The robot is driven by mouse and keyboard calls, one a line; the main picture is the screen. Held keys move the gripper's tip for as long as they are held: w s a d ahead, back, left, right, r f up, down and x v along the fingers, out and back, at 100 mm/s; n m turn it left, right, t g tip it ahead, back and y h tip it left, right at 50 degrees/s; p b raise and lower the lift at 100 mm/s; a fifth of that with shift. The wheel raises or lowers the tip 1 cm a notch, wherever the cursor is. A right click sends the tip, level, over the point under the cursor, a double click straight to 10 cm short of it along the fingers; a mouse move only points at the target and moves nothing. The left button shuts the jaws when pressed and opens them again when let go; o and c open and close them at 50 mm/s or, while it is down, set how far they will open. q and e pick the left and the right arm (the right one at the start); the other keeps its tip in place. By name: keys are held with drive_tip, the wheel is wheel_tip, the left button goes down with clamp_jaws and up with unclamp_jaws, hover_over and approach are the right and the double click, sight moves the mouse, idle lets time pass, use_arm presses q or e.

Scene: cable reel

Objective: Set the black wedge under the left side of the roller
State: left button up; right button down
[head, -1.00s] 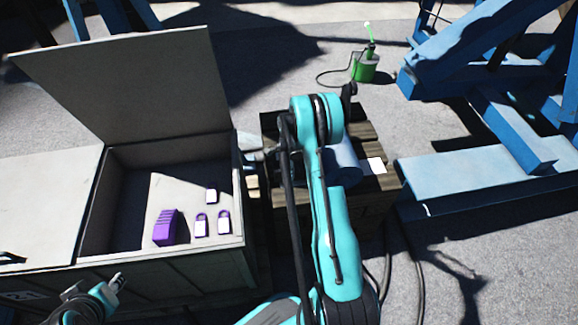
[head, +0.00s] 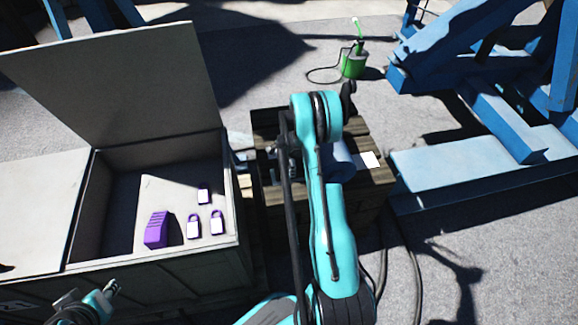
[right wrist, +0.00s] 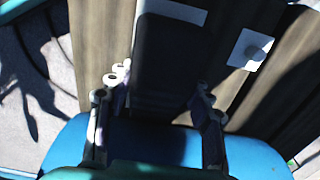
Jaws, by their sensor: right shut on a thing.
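The roller is a blue cylinder (head: 340,165) lying on a wooden pallet or crate top; my right arm covers part of it in the head view. It also shows at the bottom of the right wrist view (right wrist: 72,146). The black wedge (right wrist: 165,65) is a dark block between the fingers of my right gripper (right wrist: 160,105), which is shut on it, over the planks and close to the roller. Whether the wedge touches the roller I cannot tell. My left gripper (head: 111,288) is at the lower left, away from the roller; its finger gap is unclear.
An open grey box (head: 85,215) at left holds a purple ridged block (head: 156,230) and three purple-and-white padlocks (head: 193,228). A green can (head: 353,65) stands behind; blue steel framework (head: 450,168) is at right.

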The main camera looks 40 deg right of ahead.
drive_tip(key=c, duration=0.6)
unclamp_jaws()
